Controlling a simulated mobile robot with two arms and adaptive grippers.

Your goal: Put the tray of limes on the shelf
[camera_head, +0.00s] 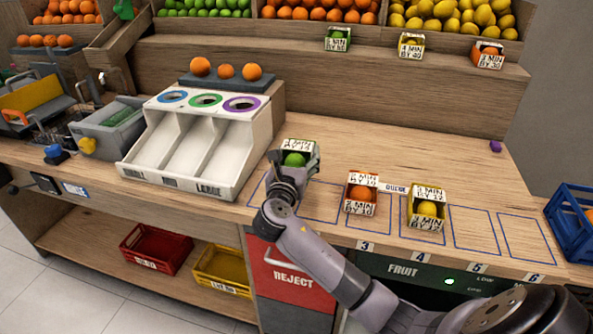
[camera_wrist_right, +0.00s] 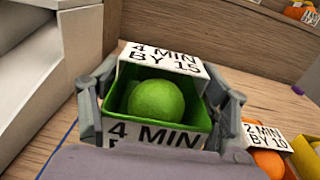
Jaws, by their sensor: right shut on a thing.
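The lime tray (camera_head: 297,146) is a small green tray with white time labels and one lime (camera_head: 294,159) in it. It also shows close up in the right wrist view (camera_wrist_right: 196,113), its label reading "4 MIN BY 15". My right gripper (camera_head: 292,168) is shut on it, with a finger on each side in the wrist view (camera_wrist_right: 160,106). The tray is upright at the back of the left queue slots; I cannot tell whether it touches the counter. The shelf (camera_head: 375,72) runs behind the counter. My left gripper is not in view.
Small trays with a green (camera_head: 338,39), a yellow (camera_head: 411,46) and an orange (camera_head: 488,56) fruit stand on the shelf with gaps between. An orange tray (camera_head: 361,194) and a lemon tray (camera_head: 427,208) stand right of my gripper. A white sorter (camera_head: 250,150) is close on the left.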

